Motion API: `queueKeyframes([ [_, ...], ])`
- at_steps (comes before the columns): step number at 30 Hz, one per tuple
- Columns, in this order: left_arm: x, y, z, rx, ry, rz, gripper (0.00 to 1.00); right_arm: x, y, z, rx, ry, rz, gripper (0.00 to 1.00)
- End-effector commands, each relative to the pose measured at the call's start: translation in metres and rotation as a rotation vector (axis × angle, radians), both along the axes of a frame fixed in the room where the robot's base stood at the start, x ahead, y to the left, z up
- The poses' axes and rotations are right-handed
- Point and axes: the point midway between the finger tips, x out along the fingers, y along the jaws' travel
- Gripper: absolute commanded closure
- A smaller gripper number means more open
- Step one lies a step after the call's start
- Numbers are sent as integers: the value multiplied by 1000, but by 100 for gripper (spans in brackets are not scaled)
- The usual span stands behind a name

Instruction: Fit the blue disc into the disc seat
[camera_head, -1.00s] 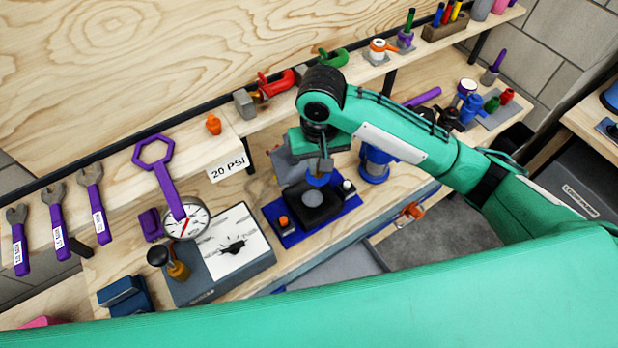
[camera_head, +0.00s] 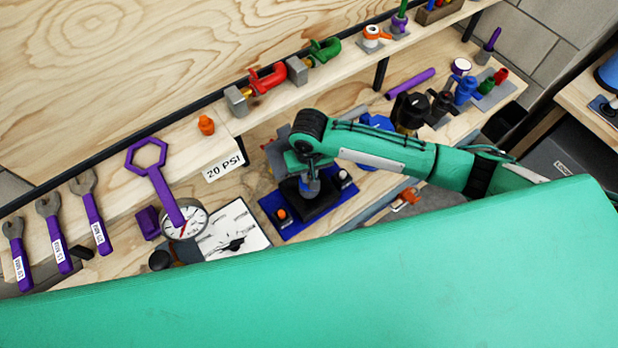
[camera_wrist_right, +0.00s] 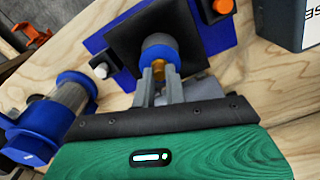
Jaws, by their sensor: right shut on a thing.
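The blue disc (camera_wrist_right: 172,56) shows in the right wrist view with a gold-coloured stem. My right gripper (camera_wrist_right: 159,73) is shut on that stem. The disc seat is a black block (camera_wrist_right: 125,38) on a blue plate (camera_wrist_right: 203,42). A grey round face (camera_wrist_right: 158,39) shows just beyond the disc and is partly covered by it. In the head view my right gripper (camera_head: 308,180) is over the middle of the black block (camera_head: 323,207). I cannot tell whether the disc touches the seat or is just above it. My left gripper is not in view.
An orange button (camera_head: 281,214) and a white button (camera_head: 343,175) flank the block. A gauge (camera_head: 184,220) and a grey box with a white top (camera_head: 233,228) stand to the left. A blue cylindrical part (camera_wrist_right: 65,100) is close to the right gripper.

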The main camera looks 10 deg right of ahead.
Motion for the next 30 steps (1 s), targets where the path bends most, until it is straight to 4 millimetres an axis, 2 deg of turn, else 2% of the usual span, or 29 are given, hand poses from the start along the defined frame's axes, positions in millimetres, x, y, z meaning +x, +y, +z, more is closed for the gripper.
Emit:
queueKeyframes([
  [12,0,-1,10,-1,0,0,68,0,0,-44,0,0,0,100],
  [23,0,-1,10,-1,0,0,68,0,0,-48,0,0,0,100],
  [24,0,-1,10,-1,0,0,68,0,0,-48,0,-1,1,83],
  [27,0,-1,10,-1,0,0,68,0,0,-48,0,-1,1,65],
  [30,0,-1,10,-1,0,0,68,0,0,-48,0,-1,1,65],
])
